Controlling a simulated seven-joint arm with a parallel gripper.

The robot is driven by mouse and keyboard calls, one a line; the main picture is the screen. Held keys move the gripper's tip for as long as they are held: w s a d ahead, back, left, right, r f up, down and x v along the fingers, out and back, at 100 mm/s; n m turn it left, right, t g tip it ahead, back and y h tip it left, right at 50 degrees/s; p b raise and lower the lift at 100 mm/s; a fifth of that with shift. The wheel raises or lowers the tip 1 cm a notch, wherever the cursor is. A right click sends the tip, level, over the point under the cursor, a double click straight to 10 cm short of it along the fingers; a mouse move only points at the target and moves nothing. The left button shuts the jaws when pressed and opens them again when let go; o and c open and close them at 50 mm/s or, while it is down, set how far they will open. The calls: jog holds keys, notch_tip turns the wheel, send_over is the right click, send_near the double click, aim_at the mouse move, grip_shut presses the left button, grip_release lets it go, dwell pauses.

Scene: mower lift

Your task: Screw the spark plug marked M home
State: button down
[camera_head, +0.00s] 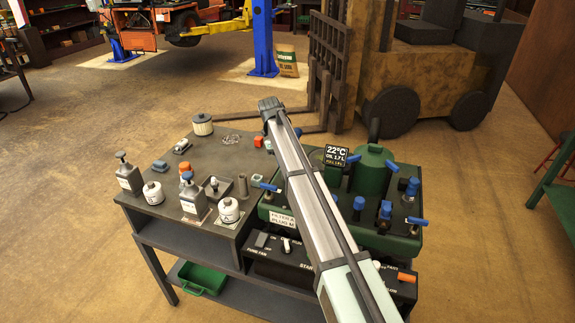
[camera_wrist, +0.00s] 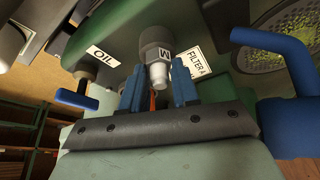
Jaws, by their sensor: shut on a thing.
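The spark plug marked M (camera_wrist: 158,50) shows in the wrist view as a grey metal body with a white tip pointing toward my gripper. My gripper (camera_wrist: 158,76) has its two blue fingers on either side of the white tip, shut on the plug. The plug's far end lies against the green engine housing (camera_wrist: 205,32), and its thread is hidden, so I cannot tell how deep it sits. In the head view my arm covers the gripper and the plug. The green engine (camera_head: 385,240) stands on the right part of the bench there.
A blue-handled lever (camera_wrist: 76,98) is left of my gripper, and a larger blue handle (camera_wrist: 288,52) is close on the right. In the head view the dark bench (camera_head: 158,234) holds grey bottles (camera_head: 128,175), white canisters (camera_head: 153,193) and a filter (camera_head: 202,125). A forklift (camera_head: 420,75) stands behind.

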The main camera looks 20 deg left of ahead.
jog(key=shift+s+f+m, duration=0.1)
jog(key=shift+m, duration=0.3)
jog(key=c, duration=0.8)
grip_release()
jog(key=shift+o, duration=0.2)
jog(key=shift+s+d+y, duration=0.1)
jog(key=shift+d+y, duration=0.15)
jog(key=shift+y, duration=0.55)
jog(key=shift+r+t+y, duration=0.2)
jog(key=shift+t+y, duration=0.3)
jog(key=shift+w+a+t+y, duration=0.25)
jog(key=shift+t+y, duration=0.15)
jog(key=shift+y, duration=0.4)
